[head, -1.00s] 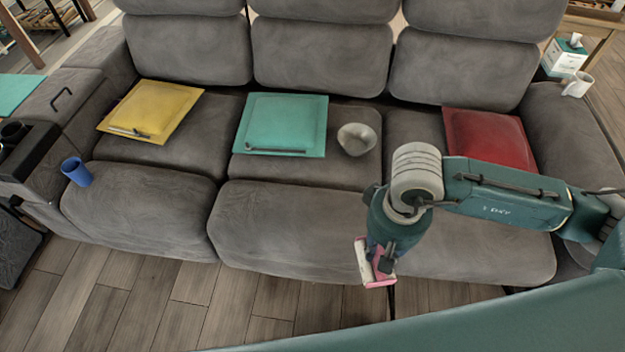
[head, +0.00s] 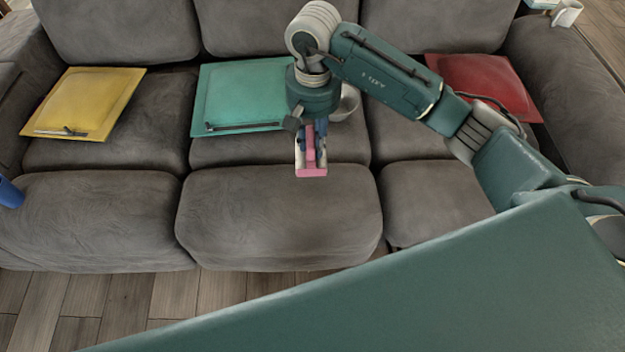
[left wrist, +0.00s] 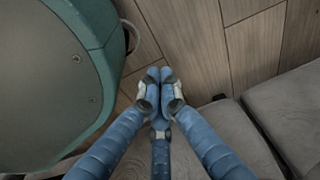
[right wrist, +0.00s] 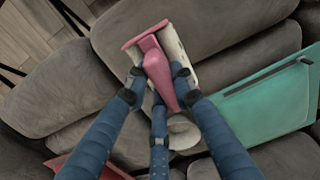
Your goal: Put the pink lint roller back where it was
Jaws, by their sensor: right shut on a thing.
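The pink lint roller (head: 312,165) with its white roll is held by my right gripper (head: 311,128) above the front of the sofa's middle seat in the head view. In the right wrist view the fingers of my right gripper (right wrist: 158,76) close on the handle of the lint roller (right wrist: 158,68), with the roll end pointing away from the wrist. The fingers hide part of the handle.
The grey sofa (head: 280,215) carries a yellow cushion (head: 85,100), a teal cushion (head: 240,90) and a red cushion (head: 485,80).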

